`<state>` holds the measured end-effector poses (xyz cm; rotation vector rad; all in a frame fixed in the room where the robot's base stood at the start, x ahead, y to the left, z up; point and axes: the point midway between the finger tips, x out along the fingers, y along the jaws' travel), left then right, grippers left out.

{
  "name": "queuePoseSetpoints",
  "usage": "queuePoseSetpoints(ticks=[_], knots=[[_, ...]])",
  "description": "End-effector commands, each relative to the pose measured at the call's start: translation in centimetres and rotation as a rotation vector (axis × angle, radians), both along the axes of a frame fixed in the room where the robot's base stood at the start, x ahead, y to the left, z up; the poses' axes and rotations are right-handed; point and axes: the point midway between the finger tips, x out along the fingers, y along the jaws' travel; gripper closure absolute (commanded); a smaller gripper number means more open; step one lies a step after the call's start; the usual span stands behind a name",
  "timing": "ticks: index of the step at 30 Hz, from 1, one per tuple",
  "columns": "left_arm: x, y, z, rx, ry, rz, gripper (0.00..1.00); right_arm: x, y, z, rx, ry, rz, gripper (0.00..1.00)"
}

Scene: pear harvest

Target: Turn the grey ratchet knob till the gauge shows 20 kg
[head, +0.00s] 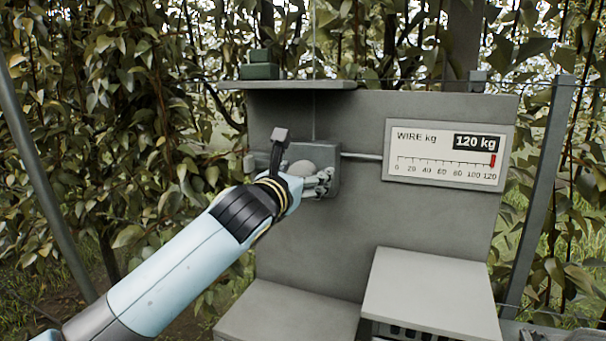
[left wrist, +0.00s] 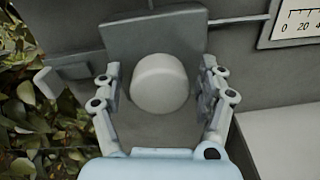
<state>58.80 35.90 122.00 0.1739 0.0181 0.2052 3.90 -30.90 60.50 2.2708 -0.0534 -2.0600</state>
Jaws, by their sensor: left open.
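The grey ratchet knob (head: 302,168) sits on a grey housing (head: 326,154) fixed to the upright panel. In the left wrist view the knob (left wrist: 160,84) is a pale round cap in front of its housing (left wrist: 150,34). My left gripper (head: 322,182) is at the knob, partly covering it in the head view. In the left wrist view its open fingers (left wrist: 160,92) stand on either side of the knob, with a visible gap on both sides. The gauge (head: 444,156) reads 120 kg, with its red marker at the right end of the scale. My right gripper is not in view.
A grey shelf (head: 290,85) with a green box (head: 260,66) juts out above the housing. A rod (head: 362,156) runs from the housing towards the gauge. A raised grey block (head: 430,290) stands lower right. Leafy branches surround the panel.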

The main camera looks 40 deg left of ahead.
Motion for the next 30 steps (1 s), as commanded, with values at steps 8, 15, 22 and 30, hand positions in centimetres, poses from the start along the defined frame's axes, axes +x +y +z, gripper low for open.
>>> queuePoseSetpoints(ticks=[8,15,22,30], knots=[[-0.04,0.00,-0.03,-0.001,0.000,0.000,0.49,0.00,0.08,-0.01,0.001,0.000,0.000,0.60],[-0.05,0.00,-0.04,-0.001,0.001,0.000,0.81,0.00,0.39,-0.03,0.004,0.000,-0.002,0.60],[-0.05,-0.01,-0.02,-0.016,-0.003,0.000,0.83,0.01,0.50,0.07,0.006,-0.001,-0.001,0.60],[-0.05,0.00,0.03,-0.129,-0.029,0.001,0.83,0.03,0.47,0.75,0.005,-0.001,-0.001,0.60]])
